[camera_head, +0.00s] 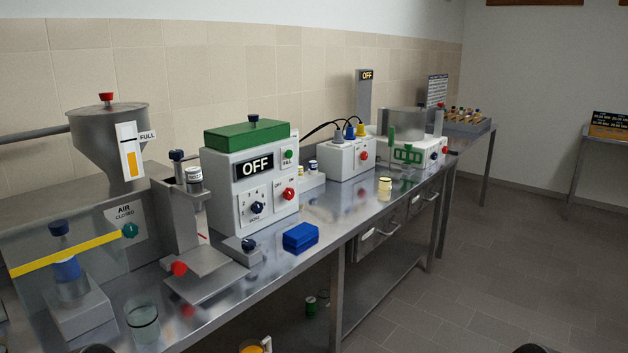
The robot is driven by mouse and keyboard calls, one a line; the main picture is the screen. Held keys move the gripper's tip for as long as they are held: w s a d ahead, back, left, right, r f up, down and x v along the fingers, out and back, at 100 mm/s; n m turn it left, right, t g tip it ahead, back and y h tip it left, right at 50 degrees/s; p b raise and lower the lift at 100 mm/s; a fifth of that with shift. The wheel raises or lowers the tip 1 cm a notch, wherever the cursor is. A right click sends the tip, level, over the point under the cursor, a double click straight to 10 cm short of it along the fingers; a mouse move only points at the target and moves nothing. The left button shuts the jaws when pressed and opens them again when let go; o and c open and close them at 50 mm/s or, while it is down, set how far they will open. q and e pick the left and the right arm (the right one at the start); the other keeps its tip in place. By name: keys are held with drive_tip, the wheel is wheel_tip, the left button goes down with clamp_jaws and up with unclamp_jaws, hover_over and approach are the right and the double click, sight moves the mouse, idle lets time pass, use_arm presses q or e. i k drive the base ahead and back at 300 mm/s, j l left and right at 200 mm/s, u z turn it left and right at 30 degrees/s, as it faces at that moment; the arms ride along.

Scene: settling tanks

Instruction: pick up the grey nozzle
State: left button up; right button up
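I cannot pick out the grey nozzle with certainty. A small grey cylinder with a white label (194,180) sits on top of the grey stand beside a dark blue knob (177,156); its label is too small to read. Small pieces with white labels (312,167) stand on a low block right of the grey OFF box, also too small to tell. Neither of my grippers shows. Only dark rounded parts, probably of my arms, show at the bottom edge.
The steel bench (335,215) runs away to the right. On it are a hopper (108,135), an OFF box (235,190), a blue box (300,237), a glass beaker (142,322) and a pale yellow jar (384,189). The floor (500,270) at right is clear.

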sight(192, 174)
drive_tip(key=u, duration=0.2)
drive_tip(key=i+l+u, duration=0.15)
drive_tip(key=l+u, duration=0.25)
drive_tip(key=l, duration=0.15)
drive_tip(key=l+u, duration=0.4)
drive_tip(key=l, duration=0.2)
drive_tip(key=l+u, duration=0.2)
drive_tip(key=l, duration=2.3)
